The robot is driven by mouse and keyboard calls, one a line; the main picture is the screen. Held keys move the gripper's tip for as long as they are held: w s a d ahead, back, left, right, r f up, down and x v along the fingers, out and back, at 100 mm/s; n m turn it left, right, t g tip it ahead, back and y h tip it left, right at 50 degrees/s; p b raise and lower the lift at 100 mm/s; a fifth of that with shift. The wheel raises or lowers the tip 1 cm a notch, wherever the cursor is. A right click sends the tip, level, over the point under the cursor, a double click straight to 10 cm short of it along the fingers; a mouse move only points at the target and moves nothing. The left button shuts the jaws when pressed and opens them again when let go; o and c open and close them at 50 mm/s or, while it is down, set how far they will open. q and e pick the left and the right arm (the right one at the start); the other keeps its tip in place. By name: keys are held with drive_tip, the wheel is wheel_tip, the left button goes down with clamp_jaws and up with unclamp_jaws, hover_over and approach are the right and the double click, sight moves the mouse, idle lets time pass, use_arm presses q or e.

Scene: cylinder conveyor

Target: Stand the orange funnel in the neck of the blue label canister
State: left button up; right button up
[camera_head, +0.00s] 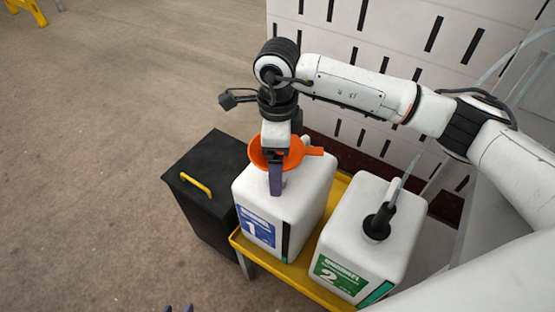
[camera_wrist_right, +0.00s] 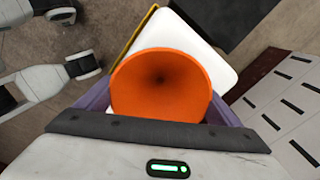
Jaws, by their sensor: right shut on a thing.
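The orange funnel (camera_head: 262,153) is above the top of the blue label canister (camera_head: 300,208), a white canister marked 1. My right gripper (camera_head: 276,172) is shut on the funnel, with its purple fingers at the funnel's sides. In the right wrist view the funnel (camera_wrist_right: 160,85) shows its wide mouth to the camera. The gripper and funnel cover most of the neck, and I cannot tell whether the spout is in it. Two purple fingertips of my left gripper (camera_head: 178,308) show apart at the bottom edge, with nothing between them.
A white canister with a green label marked 2 (camera_head: 350,242) stands to the right, with a black fitting (camera_head: 377,224) on top. Both canisters stand on a yellow tray (camera_head: 285,275). A black box with a yellow handle (camera_head: 196,185) is on the left. A slotted white wall (camera_head: 340,30) is behind.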

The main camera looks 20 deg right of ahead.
drive_tip(key=shift+r+p, duration=0.95)
drive_tip(key=shift+r, duration=0.95)
drive_tip(key=shift+s+d+r+n, duration=0.1)
drive_tip(key=shift+d+r+n, duration=0.1)
drive_tip(key=shift+n, duration=0.2)
drive_tip(key=s+d+r+n, duration=0.3)
drive_tip(key=s+n, duration=0.2)
drive_tip(key=n, duration=0.5)
drive_tip(key=s+d+r+n, duration=0.2)
drive_tip(key=s+n, duration=0.3)
drive_tip(key=n, duration=0.6)
drive_tip(key=shift+s+d+r+n, duration=0.2)
drive_tip(key=shift+d+r+n, duration=0.1)
drive_tip(key=shift+d+r, duration=0.1)
